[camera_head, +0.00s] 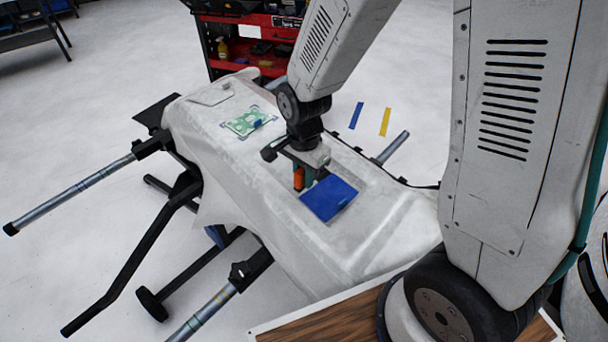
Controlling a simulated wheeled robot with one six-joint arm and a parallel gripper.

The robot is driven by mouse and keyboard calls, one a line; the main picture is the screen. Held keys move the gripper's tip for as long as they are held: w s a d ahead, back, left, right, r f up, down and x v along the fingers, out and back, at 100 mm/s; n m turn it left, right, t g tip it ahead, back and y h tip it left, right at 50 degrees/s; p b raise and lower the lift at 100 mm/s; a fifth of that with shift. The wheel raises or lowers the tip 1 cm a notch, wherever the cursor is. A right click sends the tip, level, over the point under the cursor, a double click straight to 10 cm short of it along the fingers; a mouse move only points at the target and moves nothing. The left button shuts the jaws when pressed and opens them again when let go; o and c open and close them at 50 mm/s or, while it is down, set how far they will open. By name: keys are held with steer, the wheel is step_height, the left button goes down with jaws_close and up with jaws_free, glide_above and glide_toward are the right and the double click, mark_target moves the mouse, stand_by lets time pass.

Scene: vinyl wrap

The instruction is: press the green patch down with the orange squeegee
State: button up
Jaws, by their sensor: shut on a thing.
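The green patch (246,122) lies on the white-draped panel (235,175), toward its far end, with a white pattern and small blue bits at its edges. My gripper (300,166) is over the middle of the panel, nearer than the green patch and to its right. It is shut on the orange squeegee (299,179), which points downward beside a blue patch (329,198). The squeegee's lower edge is small in view, and I cannot tell whether it touches the surface. My gripper hides part of the panel behind it.
A red tool cart (262,45) stands behind the panel. A blue strip (356,115) and a yellow strip (385,121) lie on the floor to the right. Stand bars (75,193) stick out at the left. A wooden surface (340,325) is at the front.

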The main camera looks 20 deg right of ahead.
mark_target(251, 117)
steer(key=w+r+n, duration=0.1)
steer(key=w+n, duration=0.2)
steer(key=w, duration=0.4)
steer(key=w+a+n, duration=0.1)
steer(key=w+n, duration=0.1)
steer(key=w, duration=0.5)
steer(key=w+r+n, duration=0.1)
steer(key=w+n, duration=0.2)
steer(key=w, duration=0.4)
steer(key=shift+w+a+r+n, duration=0.3)
steer(key=shift+w+a, duration=0.05)
steer(key=w+d+r+n, duration=0.1)
steer(key=w+r+n, duration=0.1)
steer(key=w+n, duration=1.1)
steer(key=shift+w+f+m, duration=0.6)
steer(key=shift+f+m, duration=0.05)
steer(key=shift+f, duration=0.4)
steer(key=shift+w+f+m, duration=0.6)
steer(key=shift+f, duration=0.45)
steer(key=shift+w+f+m, duration=0.6)
steer(key=shift+f+m, duration=0.05)
steer(key=shift+f, duration=0.4)
steer(key=shift+f, duration=0.75)
steer(key=shift+s, duration=0.1)
steer(key=shift+s+a, duration=0.25)
steer(key=shift+a, duration=0.25)
steer(key=shift+s+a, duration=0.2)
steer(key=shift+a, duration=0.25)
steer(key=shift+a, duration=0.1)
